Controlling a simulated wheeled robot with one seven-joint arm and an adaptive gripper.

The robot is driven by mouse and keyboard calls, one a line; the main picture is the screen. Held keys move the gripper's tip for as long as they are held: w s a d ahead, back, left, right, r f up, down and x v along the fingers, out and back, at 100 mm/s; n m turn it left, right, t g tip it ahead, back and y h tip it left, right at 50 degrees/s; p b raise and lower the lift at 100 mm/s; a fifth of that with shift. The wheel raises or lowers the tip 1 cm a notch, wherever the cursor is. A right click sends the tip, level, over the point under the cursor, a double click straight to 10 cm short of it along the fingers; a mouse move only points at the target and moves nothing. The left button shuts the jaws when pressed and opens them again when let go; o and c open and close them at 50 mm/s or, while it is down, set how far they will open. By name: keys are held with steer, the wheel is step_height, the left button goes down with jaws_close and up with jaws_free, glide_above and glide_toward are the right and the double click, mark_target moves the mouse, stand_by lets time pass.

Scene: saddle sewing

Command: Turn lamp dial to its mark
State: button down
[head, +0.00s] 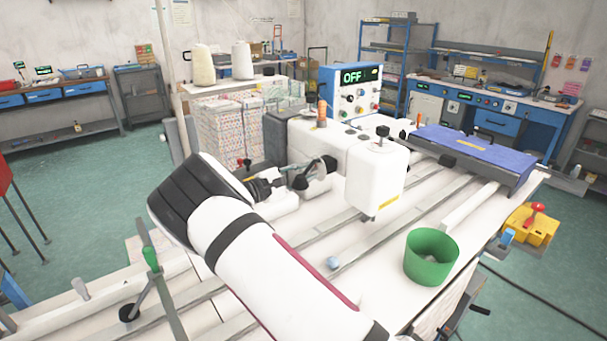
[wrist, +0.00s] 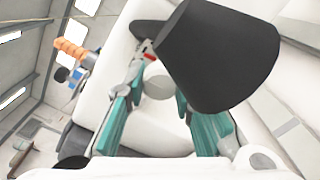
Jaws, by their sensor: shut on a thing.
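The lamp's black cone-shaped shade (wrist: 232,55) fills the upper right of the wrist view. Below and left of it, a small pale grey round dial (wrist: 158,88) sits between the teal fingers of my gripper (wrist: 161,80). My gripper is shut on the dial. A small red spot (wrist: 149,57) shows beside the left fingertip; I cannot tell whether it is the dial's mark. In the head view my gripper (head: 306,176) is at the left side of the white sewing machine, and the dial cannot be made out there.
The machine's white head (head: 376,178) stands right of my gripper. A blue control box (head: 350,92) behind it reads OFF. An orange spool (wrist: 70,50) shows in the wrist view.

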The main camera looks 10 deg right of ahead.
steer(key=shift+m, duration=0.5)
steer(key=m, duration=0.3)
steer(key=shift+m, duration=2.7)
steer(key=c, duration=1.3)
jaws_free()
steer(key=shift+a, duration=0.1)
steer(key=shift+v, duration=3.95)
